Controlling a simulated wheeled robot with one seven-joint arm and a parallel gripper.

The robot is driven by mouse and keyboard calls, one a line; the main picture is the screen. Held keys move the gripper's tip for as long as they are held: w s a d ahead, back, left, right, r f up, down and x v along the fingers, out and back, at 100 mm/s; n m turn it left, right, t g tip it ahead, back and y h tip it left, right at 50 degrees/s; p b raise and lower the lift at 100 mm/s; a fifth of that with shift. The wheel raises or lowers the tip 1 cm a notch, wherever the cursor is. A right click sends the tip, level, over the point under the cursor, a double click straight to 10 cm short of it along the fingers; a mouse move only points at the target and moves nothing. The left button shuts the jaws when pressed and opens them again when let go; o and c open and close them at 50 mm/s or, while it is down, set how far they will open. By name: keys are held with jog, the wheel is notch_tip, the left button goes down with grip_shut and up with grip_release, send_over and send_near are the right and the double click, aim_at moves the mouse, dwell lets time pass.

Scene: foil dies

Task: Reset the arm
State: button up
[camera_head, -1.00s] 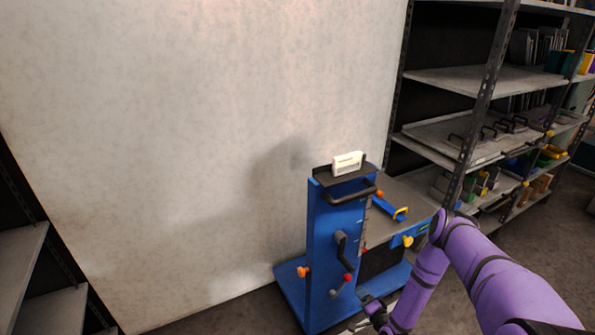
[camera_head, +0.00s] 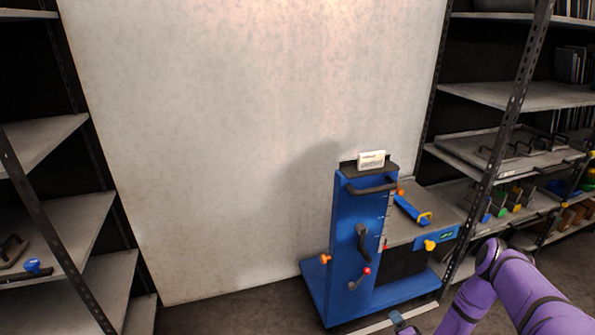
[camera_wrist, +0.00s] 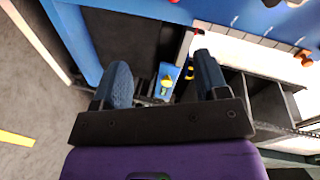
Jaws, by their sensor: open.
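My purple arm (camera_head: 524,292) reaches in from the lower right in the head view, in front of a blue machine on a cart (camera_head: 368,215). My gripper shows in the wrist view (camera_wrist: 163,82), with its two dark fingers wide apart and nothing between them. In the head view the end of my arm is low, near the bottom edge, close to the cart's base. In the wrist view the blue machine (camera_wrist: 78,40) lies beyond the fingers. I see no contact with it.
The blue machine carries a white box (camera_head: 371,160) on top, a black handle (camera_head: 370,187) and a red-knobbed lever (camera_head: 360,279). A shelf rack (camera_head: 500,98) stands at right, another (camera_head: 50,230) at left. A pale wall (camera_head: 240,130) is behind.

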jog(key=w+d+r+n+g, duration=0.25)
jog(key=w+r, duration=0.45)
jog(key=r, duration=0.4)
jog(key=w+d+r+n+g, duration=0.1)
jog(key=w+d+r+n, duration=0.15)
jog(key=w+r, duration=0.7)
notch_tip(320, 180, up, 29)
jog(key=s+a+n+g+h, duration=0.1)
jog(key=s+n+g+h, duration=0.1)
jog(key=n+h, duration=0.15)
jog(key=s+a+r+n+g+h, duration=0.1)
jog(key=s+a+r, duration=0.1)
jog(key=s+r, duration=0.8)
jog(key=s+a+r+g, duration=0.1)
jog(key=s+a+r, duration=0.1)
jog(key=s+r, duration=0.75)
jog(key=s+a+r+g, duration=0.1)
jog(key=s+r, duration=0.1)
jog(key=s, duration=0.6)
jog(key=s+a+r+n+g, duration=0.1)
jog(key=s+a+r, duration=0.1)
jog(key=s, duration=0.7)
jog(key=s+a+r+n+g, duration=0.1)
jog(key=s+a+r, duration=0.1)
jog(key=s, duration=0.7)
jog(key=shift+s+r+y, duration=0.15)
jog(key=shift+r+y, duration=0.3)
jog(key=shift+r, duration=0.4)
